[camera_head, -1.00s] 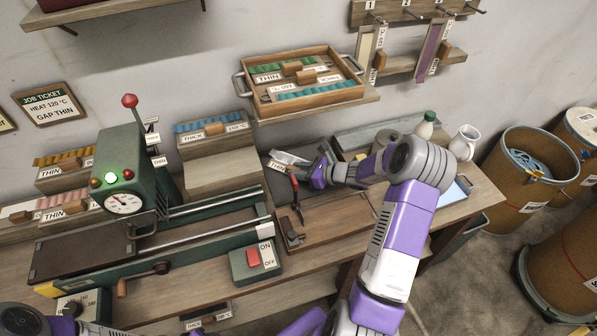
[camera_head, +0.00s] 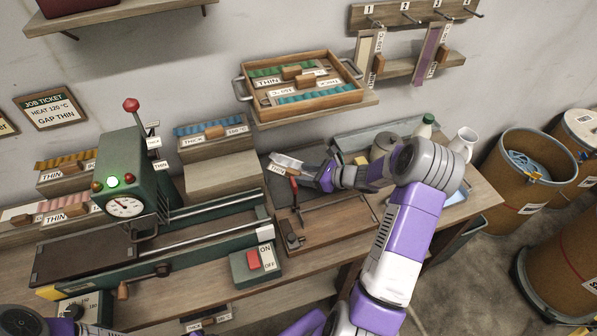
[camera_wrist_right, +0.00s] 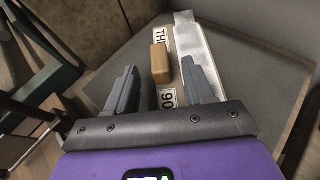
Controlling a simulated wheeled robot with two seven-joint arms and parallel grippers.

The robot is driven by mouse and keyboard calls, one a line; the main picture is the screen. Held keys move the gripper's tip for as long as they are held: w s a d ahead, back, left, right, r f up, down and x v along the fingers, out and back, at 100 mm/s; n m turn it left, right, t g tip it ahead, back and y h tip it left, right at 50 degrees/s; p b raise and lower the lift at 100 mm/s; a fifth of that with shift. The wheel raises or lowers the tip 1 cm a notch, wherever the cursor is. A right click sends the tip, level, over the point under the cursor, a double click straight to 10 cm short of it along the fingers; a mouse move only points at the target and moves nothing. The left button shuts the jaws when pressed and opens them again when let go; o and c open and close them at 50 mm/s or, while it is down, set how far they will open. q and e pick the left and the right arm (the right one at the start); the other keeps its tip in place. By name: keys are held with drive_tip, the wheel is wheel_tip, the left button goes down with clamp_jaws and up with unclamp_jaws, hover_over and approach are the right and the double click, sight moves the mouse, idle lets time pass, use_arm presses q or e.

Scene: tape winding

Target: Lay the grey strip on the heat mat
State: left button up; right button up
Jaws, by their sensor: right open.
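The grey strip (camera_head: 288,161), with a wooden grip block and a label reading THIN, is at the back of the bench, beside my right gripper (camera_head: 311,173). In the right wrist view the pale strip (camera_wrist_right: 196,50) lies along a white label, with its wooden block (camera_wrist_right: 160,63) ahead of and between the fingers. My right gripper (camera_wrist_right: 160,80) is open there, not closed on the block. A dark flat plate (camera_head: 85,258) lies on the green machine at left; I cannot tell whether it is the heat mat. My left gripper is out of view.
A red-handled tool (camera_head: 294,190) stands close by my right gripper. The wooden tray (camera_head: 247,104) with coloured strips is on a shelf above. The green press (camera_head: 125,170) and switch box (camera_head: 253,266) are to the left.

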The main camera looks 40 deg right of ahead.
drive_tip(key=p+v, duration=0.1)
drive_tip(key=v, duration=0.7)
drive_tip(key=shift+d, duration=0.1)
drive_tip(key=shift+s+d+r+p, duration=0.2)
drive_tip(key=shift+s+p, duration=0.1)
drive_tip(key=shift+s, duration=0.15)
